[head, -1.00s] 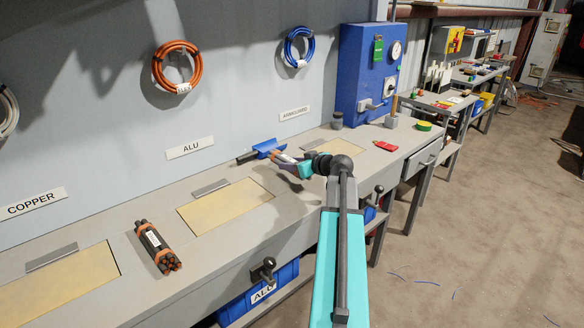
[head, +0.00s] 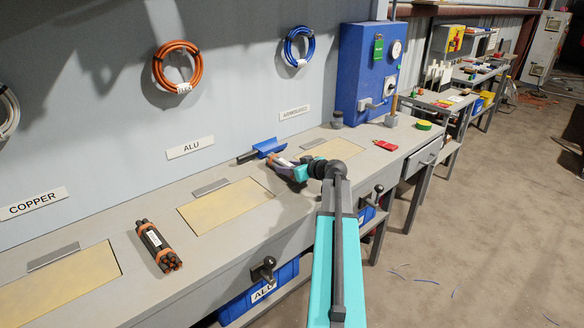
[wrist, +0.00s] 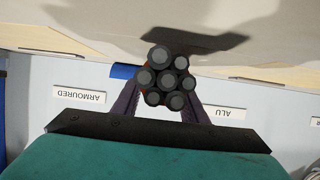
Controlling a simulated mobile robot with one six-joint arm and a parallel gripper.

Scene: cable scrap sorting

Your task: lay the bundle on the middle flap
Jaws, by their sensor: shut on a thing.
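My gripper (head: 288,170) is shut on a cable bundle (head: 282,161), over the bench between the middle and right flaps. In the wrist view the bundle (wrist: 166,79) shows its several round dark ends, clasped between the two fingers. Its shadow falls on the bench; I cannot tell the exact height. The middle flap (head: 226,205), a pale yellow plate below the ALU sign, is bare and lies left of my gripper. A second bundle (head: 158,246), dark with orange ties and a white label, lies on the bench left of the middle flap.
The left flap (head: 65,287) and right flap (head: 330,150) look bare. A blue scoop-like tool (head: 268,148) lies behind the held bundle. A blue machine box (head: 366,70) stands at the bench's far end. A black knob (head: 265,270) sticks out at the front edge.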

